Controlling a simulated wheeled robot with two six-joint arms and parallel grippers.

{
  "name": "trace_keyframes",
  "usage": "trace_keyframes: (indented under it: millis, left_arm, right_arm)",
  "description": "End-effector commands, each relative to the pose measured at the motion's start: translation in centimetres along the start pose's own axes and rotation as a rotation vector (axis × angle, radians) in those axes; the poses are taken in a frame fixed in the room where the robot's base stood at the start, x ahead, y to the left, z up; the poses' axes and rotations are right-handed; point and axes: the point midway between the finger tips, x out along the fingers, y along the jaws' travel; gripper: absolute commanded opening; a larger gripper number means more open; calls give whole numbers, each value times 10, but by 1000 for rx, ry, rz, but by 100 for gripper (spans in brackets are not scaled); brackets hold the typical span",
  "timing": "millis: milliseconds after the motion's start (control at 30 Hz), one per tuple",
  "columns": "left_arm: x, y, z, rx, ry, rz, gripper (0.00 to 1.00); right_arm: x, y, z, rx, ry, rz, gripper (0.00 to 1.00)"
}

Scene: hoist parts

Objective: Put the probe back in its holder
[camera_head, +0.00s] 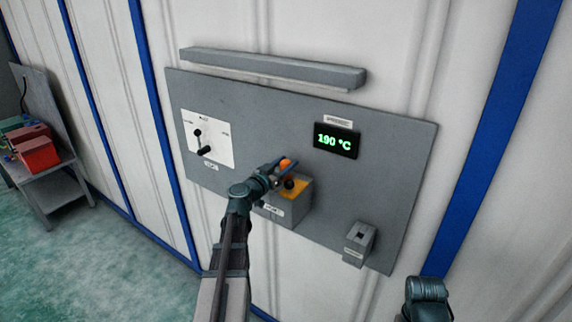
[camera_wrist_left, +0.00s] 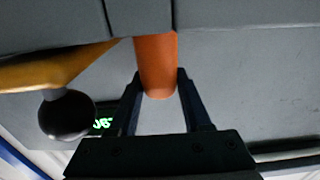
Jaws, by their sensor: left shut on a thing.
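My left gripper (camera_head: 280,168) is at the grey box on the wall panel, shut on an orange cylindrical handle (camera_head: 286,163), which looks like the probe. In the left wrist view the handle (camera_wrist_left: 157,62) stands between the two black fingers (camera_wrist_left: 160,78); its far end is cut off by the grey surface at the top. I cannot tell whether it is still seated in something. A small grey holder (camera_head: 360,243) with a dark opening on top is at the panel's lower right, apart from the gripper. My right gripper is not in view; only a right arm part shows.
The grey box (camera_head: 286,212) has a yellow top and a black ball knob (camera_head: 289,183) close to my left fingers; the knob also shows in the left wrist view (camera_wrist_left: 67,115). A display (camera_head: 336,140) reads 190 °C. A lever switch (camera_head: 203,142) is at left. A ledge (camera_head: 270,67) runs above.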

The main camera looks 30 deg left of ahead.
Motion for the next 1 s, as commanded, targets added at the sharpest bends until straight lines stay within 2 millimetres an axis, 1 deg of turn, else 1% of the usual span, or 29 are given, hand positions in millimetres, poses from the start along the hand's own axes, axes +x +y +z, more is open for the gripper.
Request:
trace_keyframes:
  millis: [1000]
  left_arm:
    - [0,0,-49,-1,0,0,0]
  right_arm:
    - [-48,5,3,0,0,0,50]
